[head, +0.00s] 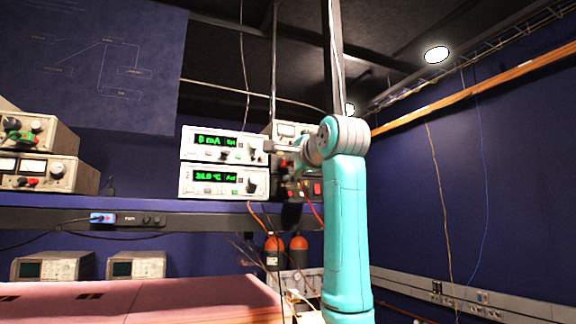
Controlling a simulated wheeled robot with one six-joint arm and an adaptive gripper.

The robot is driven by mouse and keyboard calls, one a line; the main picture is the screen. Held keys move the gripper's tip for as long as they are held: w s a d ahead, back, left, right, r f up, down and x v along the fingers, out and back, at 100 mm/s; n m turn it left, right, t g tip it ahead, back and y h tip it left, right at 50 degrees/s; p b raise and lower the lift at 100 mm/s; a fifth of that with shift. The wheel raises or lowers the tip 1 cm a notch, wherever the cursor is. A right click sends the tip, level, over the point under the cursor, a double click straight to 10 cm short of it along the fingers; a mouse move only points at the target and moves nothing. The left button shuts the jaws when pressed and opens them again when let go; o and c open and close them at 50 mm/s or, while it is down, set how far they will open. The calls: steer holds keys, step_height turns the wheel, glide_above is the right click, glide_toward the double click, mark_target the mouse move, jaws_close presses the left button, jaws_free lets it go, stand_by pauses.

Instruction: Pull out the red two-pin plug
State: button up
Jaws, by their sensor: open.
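My teal arm rises at the centre right, and its wrist bends left to my gripper (284,164). The gripper is small, dark and blurred in this view, in front of the equipment on the shelf. It is open. Small red patches show close around it, but I cannot tell which of them, if any, is the red two-pin plug. A red cable (312,207) runs down from just below the gripper. The gripper and wrist hide part of the equipment behind them. I cannot tell whether the fingers touch anything.
Two stacked meters (209,181) with green displays stand left of the gripper. A shelf (160,206) carries them, with a blue plug (101,218) at its front edge. Orange-topped bottles (299,250) stand below. A pink surface (200,300) lies in front. The right wall area is open.

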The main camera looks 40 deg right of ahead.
mark_target(292, 162)
jaws_close()
steer(key=shift+s, duration=0.1)
steer(key=shift+v, duration=2.85)
